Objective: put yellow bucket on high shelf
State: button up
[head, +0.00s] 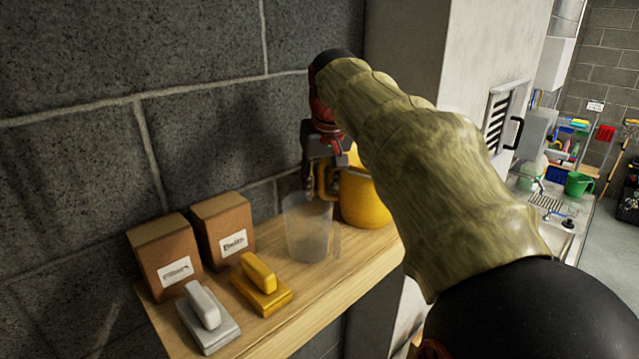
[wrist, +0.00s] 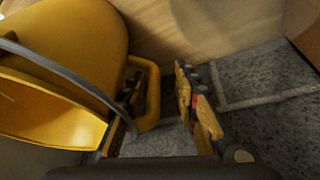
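The yellow bucket (head: 367,203) stands upright at the right end of the wooden shelf (head: 345,270), partly hidden by my arm. In the wrist view the bucket (wrist: 75,45) fills the left side, with its grey bail and a yellow side handle (wrist: 152,98). My gripper (head: 322,182) points down beside the bucket's left side. In the wrist view my gripper (wrist: 158,92) has its fingers apart, one on each side of the side handle's outer bar. A gap shows between that bar and the right finger.
A clear cup (head: 307,228) stands just left of the bucket. Two cardboard boxes (head: 165,255), a yellow block-handled pad (head: 262,285) and a grey one (head: 208,318) sit further left. A stone block wall (head: 80,150) backs the shelf. A sink counter (head: 550,205) is at far right.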

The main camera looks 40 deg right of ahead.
jog(key=v, duration=1.2)
jog(key=shift+b, duration=0.3)
